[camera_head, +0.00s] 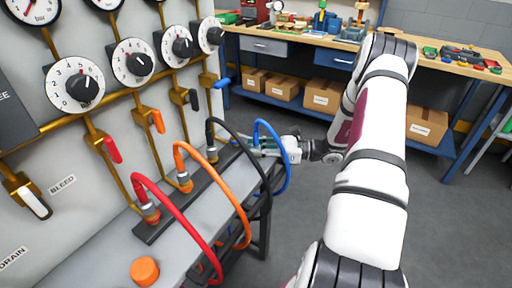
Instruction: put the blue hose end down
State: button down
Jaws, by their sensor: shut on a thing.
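The blue hose (287,160) arcs up beside the far right end of the bench and hangs down past its edge. My gripper (248,147) reaches in from the right, low over the far end of the bench, and is shut on the blue hose end. The end itself is small and mostly hidden by the fingers and the black hose. I cannot tell whether it touches the rail or the bench top.
Red (177,205), orange (229,194) and black (248,151) hoses rise from a dark rail (160,229) and loop over the bench's front edge. An orange knob-like piece (145,271) sits on the bench. Valve handles and dials line the panel. A workbench (300,40) stands behind.

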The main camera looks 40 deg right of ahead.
jog(key=c, duration=1.3)
grip_release()
jog(key=shift+r, duration=0.15)
jog(key=shift+s+d+r+p, duration=0.15)
jog(key=shift+r+p, duration=0.35)
jog(key=shift+r, duration=0.15)
jog(key=v, duration=1.1)
jog(key=s+a+r+n+g+h, duration=0.2)
jog(key=a+r+n+g, duration=0.5)
jog(key=a, duration=0.5)
jog(key=s+a+r+n+g+h, duration=0.2)
jog(key=a+r+n+g, duration=0.4)
jog(key=a+r, duration=0.4)
jog(key=s+a+r+n+t+h, duration=0.1)
jog(key=s+a+n+h, duration=0.3)
jog(key=s+n, duration=0.2)
jog(key=s+a+r+n+t+h, duration=0.1)
jog(key=s+a+n+t+h, duration=0.1)
jog(key=s+a+n+h, duration=0.2)
jog(key=s+n+h, duration=0.1)
jog(key=s+n, duration=0.2)
jog(key=s, duration=0.4)
jog(key=shift+s+r+b, duration=0.25)
jog(key=shift+r+b, duration=0.05)
jog(key=shift+r, duration=0.05)
